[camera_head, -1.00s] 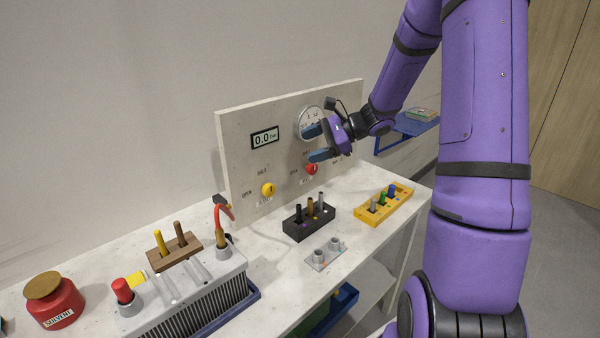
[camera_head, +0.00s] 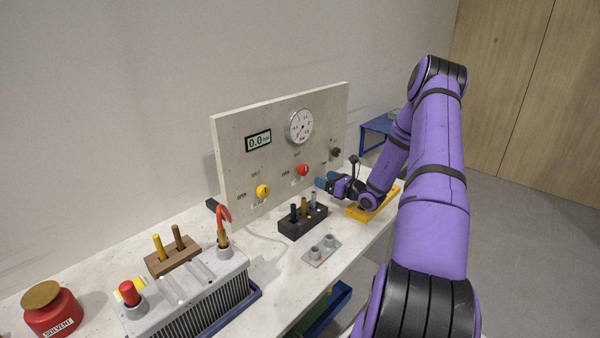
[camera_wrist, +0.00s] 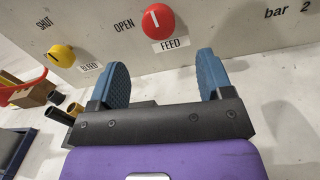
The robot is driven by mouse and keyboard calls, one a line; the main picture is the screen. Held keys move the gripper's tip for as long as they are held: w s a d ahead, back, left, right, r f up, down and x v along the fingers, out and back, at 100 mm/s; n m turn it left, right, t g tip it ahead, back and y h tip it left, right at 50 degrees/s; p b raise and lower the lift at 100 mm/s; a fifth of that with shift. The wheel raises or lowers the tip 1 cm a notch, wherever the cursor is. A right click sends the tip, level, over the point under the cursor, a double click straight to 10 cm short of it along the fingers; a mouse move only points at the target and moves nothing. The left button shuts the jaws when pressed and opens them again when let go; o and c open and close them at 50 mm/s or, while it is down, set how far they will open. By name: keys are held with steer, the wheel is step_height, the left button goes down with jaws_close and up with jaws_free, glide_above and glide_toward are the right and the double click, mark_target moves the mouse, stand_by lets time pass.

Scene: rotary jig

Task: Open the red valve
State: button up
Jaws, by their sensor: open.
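The red valve (camera_head: 302,170) is a round red knob on the upright panel (camera_head: 229,135), with a FEED label under it and OPEN to its left. In the wrist view the red valve (camera_wrist: 158,19) shows a white line across its face and lies beyond my fingertips, between them sideways. My gripper (camera_head: 323,182) is open, just right of and below the knob in the head view. In the wrist view my gripper (camera_wrist: 163,72) has two blue pads spread apart with nothing between them. It appears apart from the knob.
A yellow valve (camera_head: 262,191) labelled BLEED is left of the red one. A gauge (camera_head: 300,127) and a 0.0 bar display (camera_head: 259,140) are above. A black block (camera_head: 303,222) with pegs and a yellow tray (camera_head: 359,212) stand below on the bench.

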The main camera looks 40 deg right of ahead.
mark_target(306, 171)
steer(key=x, duration=1)
steer(key=shift+w, duration=0.15)
steer(key=shift+c, duration=0.4)
steer(key=c, duration=0.8)
steer(key=shift+c, duration=0.2)
